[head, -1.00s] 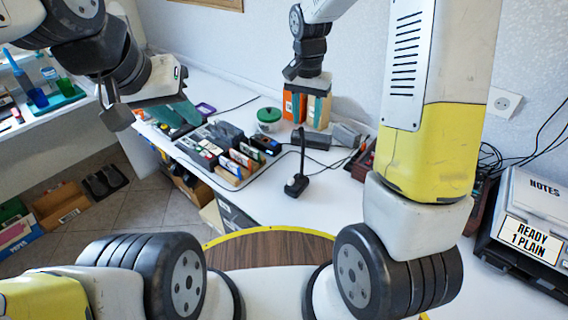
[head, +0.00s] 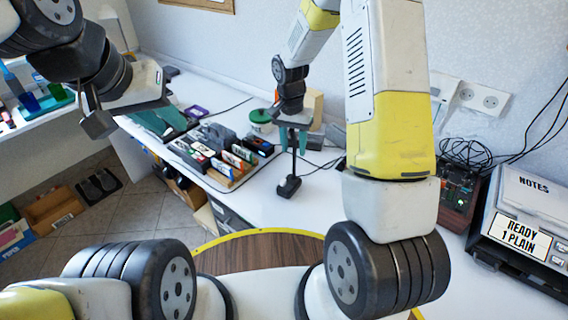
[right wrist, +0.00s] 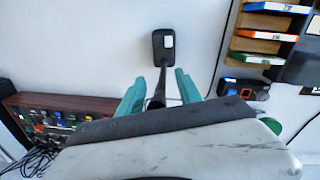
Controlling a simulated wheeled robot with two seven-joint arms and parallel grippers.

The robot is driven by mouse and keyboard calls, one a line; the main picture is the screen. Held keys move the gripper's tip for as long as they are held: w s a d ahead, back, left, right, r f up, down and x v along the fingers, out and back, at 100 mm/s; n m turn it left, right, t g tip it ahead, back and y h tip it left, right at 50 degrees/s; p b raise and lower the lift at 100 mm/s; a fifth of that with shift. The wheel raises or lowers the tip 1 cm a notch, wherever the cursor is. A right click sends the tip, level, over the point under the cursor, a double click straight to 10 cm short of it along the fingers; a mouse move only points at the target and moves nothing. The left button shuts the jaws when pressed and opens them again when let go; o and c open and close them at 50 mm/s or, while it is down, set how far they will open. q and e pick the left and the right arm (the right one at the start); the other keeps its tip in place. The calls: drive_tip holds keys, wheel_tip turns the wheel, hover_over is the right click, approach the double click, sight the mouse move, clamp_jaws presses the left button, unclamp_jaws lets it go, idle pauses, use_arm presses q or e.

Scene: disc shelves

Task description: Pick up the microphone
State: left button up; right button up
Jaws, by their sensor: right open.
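The microphone (head: 289,187) is black, with a small rounded base and a thin upright stem, on the white table in the head view. My right gripper (head: 292,145) is above the base, with its teal fingers around the upper stem. In the right wrist view the fingers (right wrist: 160,82) are apart, with the microphone's stem between them and its base (right wrist: 163,45) beyond the tips. The microphone's top is hidden by the gripper. My left gripper (head: 163,122) is at the left, away from the microphone; its finger gap is not clear.
A rack of colored cases (head: 238,160) stands left of the microphone, with a green-lidded tub (head: 261,121) behind. A notes machine (head: 525,225) and a cabled box (head: 459,192) stand at the right. White table around the base is clear.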

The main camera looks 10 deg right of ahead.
clamp_jaws()
idle(1.4)
